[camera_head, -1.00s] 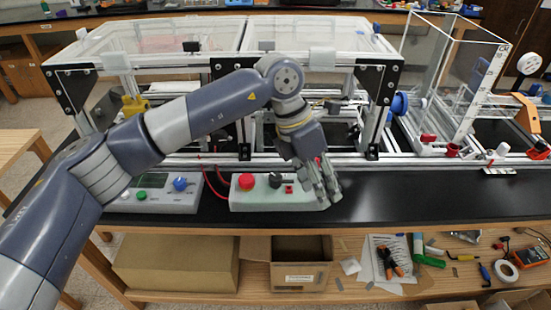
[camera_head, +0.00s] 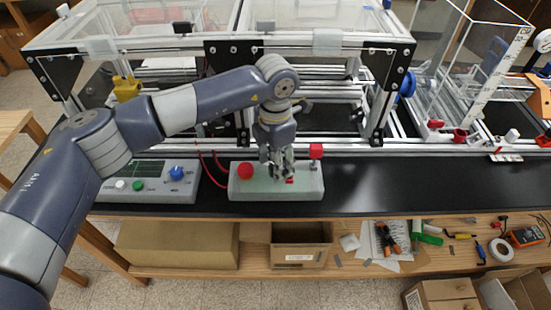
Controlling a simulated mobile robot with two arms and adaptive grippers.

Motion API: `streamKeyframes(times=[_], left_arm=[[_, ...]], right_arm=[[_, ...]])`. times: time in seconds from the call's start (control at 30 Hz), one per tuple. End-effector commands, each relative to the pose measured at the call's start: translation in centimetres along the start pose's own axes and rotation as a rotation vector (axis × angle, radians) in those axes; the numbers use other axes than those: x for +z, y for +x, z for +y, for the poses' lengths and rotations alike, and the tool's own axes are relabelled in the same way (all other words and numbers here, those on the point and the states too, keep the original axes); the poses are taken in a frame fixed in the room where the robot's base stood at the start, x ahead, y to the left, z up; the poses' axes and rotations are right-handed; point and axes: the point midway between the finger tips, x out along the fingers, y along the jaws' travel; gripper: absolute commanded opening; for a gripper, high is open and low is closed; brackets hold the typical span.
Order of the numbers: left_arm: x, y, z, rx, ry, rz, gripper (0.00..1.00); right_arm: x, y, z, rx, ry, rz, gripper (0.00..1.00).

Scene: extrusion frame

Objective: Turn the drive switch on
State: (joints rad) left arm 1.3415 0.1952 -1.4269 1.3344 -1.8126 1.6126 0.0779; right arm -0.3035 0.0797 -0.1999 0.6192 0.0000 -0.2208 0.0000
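A pale control box (camera_head: 305,190) lies on the black bench top in front of the frame. It carries a round red button (camera_head: 245,171) on its left and a small red switch (camera_head: 290,181) right of its middle. The dark knob between them is mostly hidden by my fingers. My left gripper (camera_head: 278,174) points down over the middle of the box, with its fingertips close to the knob and the small red switch. I cannot tell whether the fingers touch or grip either one. My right gripper is out of view.
A second box (camera_head: 150,188) with a screen and a blue knob (camera_head: 176,173) stands to the left. A red block-like part (camera_head: 316,151) stands at the back right of the control box. The aluminium extrusion frame (camera_head: 310,45) rises behind. The black bench top (camera_head: 420,190) is clear to the right.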

Motion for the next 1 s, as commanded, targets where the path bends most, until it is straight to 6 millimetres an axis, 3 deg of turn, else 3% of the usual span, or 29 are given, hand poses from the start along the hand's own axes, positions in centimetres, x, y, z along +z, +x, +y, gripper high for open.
streamKeyframes(times=[0.03, 0.13, 0.37, 0.57, 0.6, 1.0], left_arm=[[0.0, 0.3, 0.0, 0.000, 0.000, 0.000, 0.47], [0.0, 0.7, 0.0, 0.000, 0.000, -0.001, 0.47], [0.0, 0.8, 0.0, 0.000, 0.001, -0.001, 0.47], [0.0, 0.8, 0.0, 0.000, 0.001, -0.001, 0.07], [0.0, 0.8, 0.0, 0.000, 0.001, -0.001, 0.04], [0.1, 0.8, 0.0, 0.001, 0.011, -0.002, 0.03]], right_arm=[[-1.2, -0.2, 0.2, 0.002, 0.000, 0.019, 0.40], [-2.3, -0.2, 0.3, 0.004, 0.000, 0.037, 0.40], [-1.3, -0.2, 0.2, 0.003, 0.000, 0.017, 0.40], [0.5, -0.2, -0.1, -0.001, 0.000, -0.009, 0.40], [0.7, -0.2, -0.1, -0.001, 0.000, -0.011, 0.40], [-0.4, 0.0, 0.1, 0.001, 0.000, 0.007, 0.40]])
